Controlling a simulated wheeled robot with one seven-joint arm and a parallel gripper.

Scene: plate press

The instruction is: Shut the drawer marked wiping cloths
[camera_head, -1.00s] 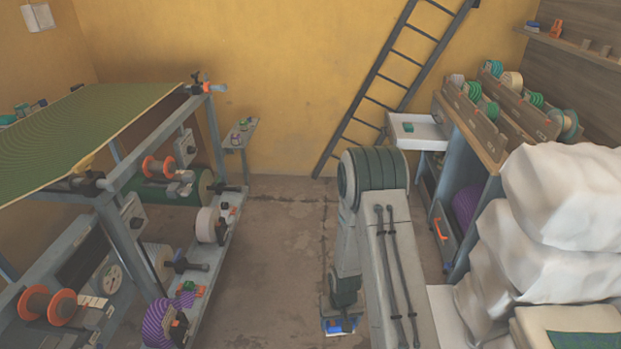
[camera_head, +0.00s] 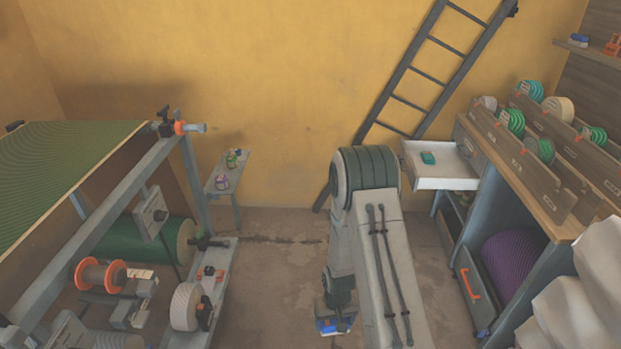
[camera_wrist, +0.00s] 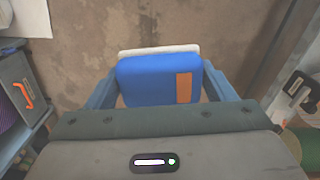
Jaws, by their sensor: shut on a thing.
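A white drawer (camera_head: 440,183) stands pulled out from the cabinet at the right, with a small green item (camera_head: 428,158) inside. Its pale corner shows at the top left of the wrist view (camera_wrist: 28,18). I cannot read a wiping cloths mark on either. My gripper (camera_wrist: 160,85) is shut on a blue block (camera_wrist: 145,82) with a white edge and an orange patch. It hangs low over the floor, left of and apart from both drawers.
A purple roll (camera_head: 512,258) sits in the cabinet's lower part. White sacks (camera_head: 590,290) are at the lower right. A roller press (camera_head: 150,215) stands at the left, and a ladder (camera_head: 420,80) leans on the back wall. The floor (camera_head: 280,250) between is clear.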

